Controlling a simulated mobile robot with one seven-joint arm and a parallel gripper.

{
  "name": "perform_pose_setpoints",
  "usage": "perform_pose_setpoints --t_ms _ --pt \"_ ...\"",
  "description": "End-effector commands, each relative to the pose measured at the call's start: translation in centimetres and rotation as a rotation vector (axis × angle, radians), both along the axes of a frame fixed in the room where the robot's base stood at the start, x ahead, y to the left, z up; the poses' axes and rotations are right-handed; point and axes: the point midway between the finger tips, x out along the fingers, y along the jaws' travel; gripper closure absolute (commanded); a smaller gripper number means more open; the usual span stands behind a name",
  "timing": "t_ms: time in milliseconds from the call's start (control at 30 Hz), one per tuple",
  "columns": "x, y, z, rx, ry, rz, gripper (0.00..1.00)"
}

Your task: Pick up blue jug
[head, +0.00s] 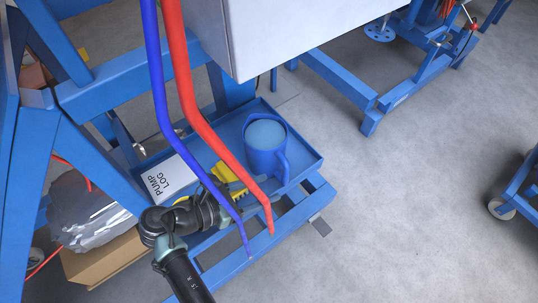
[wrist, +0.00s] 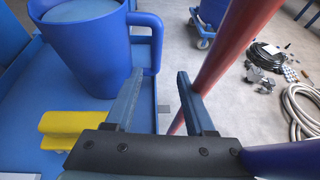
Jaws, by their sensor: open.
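The blue jug (head: 264,143) stands upright in a blue tray (head: 312,162) on the lower part of a blue frame, its handle toward the lower right in the head view. In the wrist view the jug (wrist: 88,50) is at the upper left, with its handle (wrist: 150,40) on the right side, just beyond my fingers. My gripper (wrist: 158,100) is open and empty, its two fingers apart below the handle. In the head view it is partly hidden behind the red and blue hoses.
A red hose (head: 190,90) and a blue hose (head: 157,80) hang across my arm. The red hose (wrist: 232,50) passes close to my right finger. A yellow object (head: 229,178) and a white "PUMP LOG" (head: 168,180) lie beside the jug. A grey cabinet (head: 280,35) overhangs behind.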

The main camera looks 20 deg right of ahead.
Motion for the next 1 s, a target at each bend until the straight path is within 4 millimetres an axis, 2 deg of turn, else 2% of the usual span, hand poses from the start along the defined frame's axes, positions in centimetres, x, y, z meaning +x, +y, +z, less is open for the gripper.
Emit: perform_pose_setpoints --t_ms 100,267,533,667,867,1000 --pt "0.3 -1.3 -0.6 0.000 -0.001 -0.001 0.45" --pt "0.7 -2.2 -0.9 0.001 -0.002 -0.001 0.45" --pt "2.0 -5.7 -2.2 0.002 -0.001 -0.002 0.45" --pt "2.2 -6.3 -2.3 0.003 -0.002 0.000 0.45" --pt "2.2 -6.4 -2.3 0.003 -0.003 0.001 0.45" --pt "2.2 -6.3 -2.3 0.003 -0.003 0.001 0.69"
